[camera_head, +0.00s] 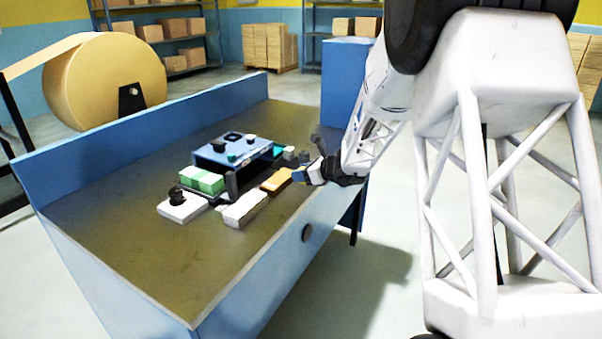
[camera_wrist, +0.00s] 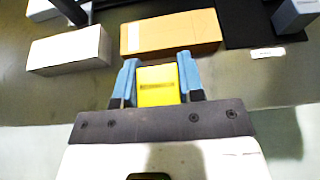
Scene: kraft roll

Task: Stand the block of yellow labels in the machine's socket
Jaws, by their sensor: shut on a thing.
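My gripper (camera_wrist: 158,88) is shut on a block of yellow labels (camera_wrist: 158,92), held between its two blue fingers in the wrist view. In the head view my gripper (camera_head: 304,175) is at the right edge of the bench, just right of an orange-tan block (camera_head: 276,181); the yellow block is not clear there. The machine (camera_head: 235,152) is a blue box with a dark top and black knobs, standing mid-bench, left of and behind my gripper. I cannot make out which part of it is the socket.
A white block (camera_head: 244,209), green blocks (camera_head: 203,181) and a white piece with a black knob (camera_head: 182,207) stand around the machine. In the wrist view the tan block (camera_wrist: 170,33) lies just beyond my fingers. The near-left bench top (camera_head: 150,270) is clear.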

